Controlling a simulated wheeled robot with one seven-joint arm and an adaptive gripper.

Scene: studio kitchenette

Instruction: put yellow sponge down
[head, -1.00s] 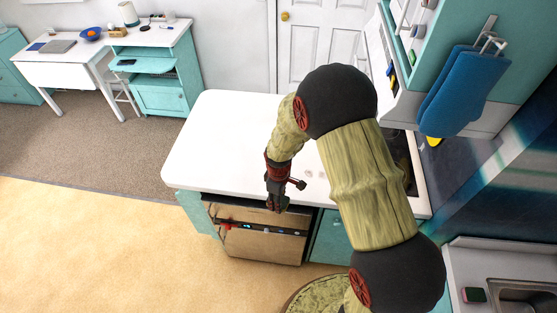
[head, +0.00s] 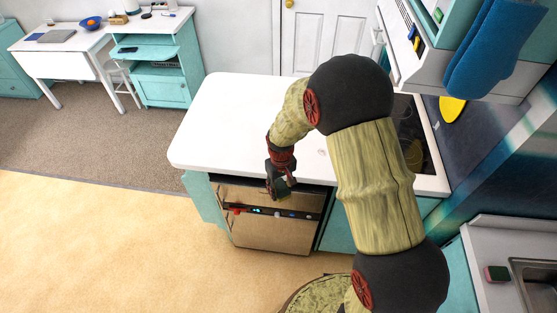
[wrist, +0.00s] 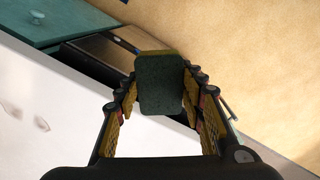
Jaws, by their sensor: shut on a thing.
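The yellow sponge (wrist: 160,86) is between the fingers of my gripper (wrist: 161,98) in the wrist view. Its broad dark green face shows, with a yellow edge along the far side. My gripper is shut on it from both sides. In the head view my gripper (head: 279,188) points down at the front edge of the white counter (head: 225,125), over the dishwasher front (head: 270,232). The sponge is small and mostly hidden by the fingers there.
The left part of the counter is clear. A dark stovetop (head: 410,135) is at its right, partly behind my arm. A green and red block (head: 497,273) lies beside the sink (head: 540,285). A blue mitt (head: 495,45) hangs upper right.

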